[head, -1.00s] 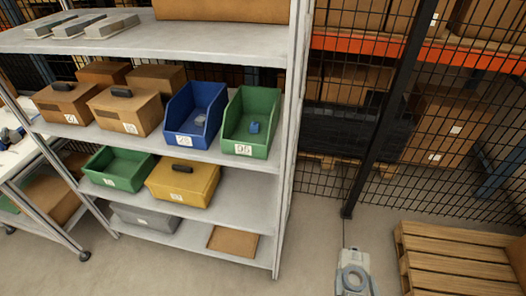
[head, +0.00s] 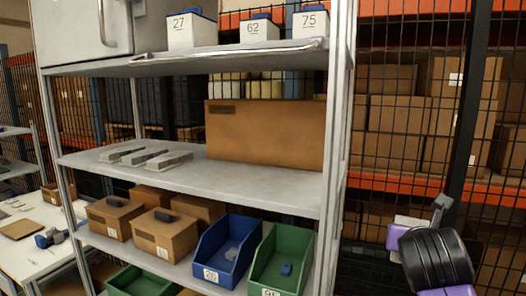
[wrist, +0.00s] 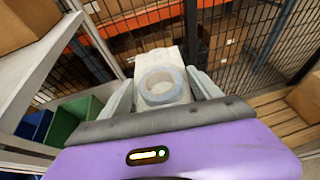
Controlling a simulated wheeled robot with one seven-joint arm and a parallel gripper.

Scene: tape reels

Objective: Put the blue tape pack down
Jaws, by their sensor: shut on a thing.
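In the wrist view, the blue tape pack (wrist: 165,98) shows as a pale blue ring. It sits between the two light grey fingers of my gripper (wrist: 163,90), which is shut on it. A whitish block shows just beyond the ring; I cannot tell whether it is part of the pack. In the head view, my black and purple wrist is at the lower right, in front of the mesh fence; the pack cannot be made out there.
A grey shelf unit (head: 130,178) stands on the left. A green bin (head: 268,262) with a small blue item and a blue bin (head: 212,245) with a grey item share its lower shelf. The shelf above has a large carton (head: 265,135), grey bars (head: 145,157) and bare room.

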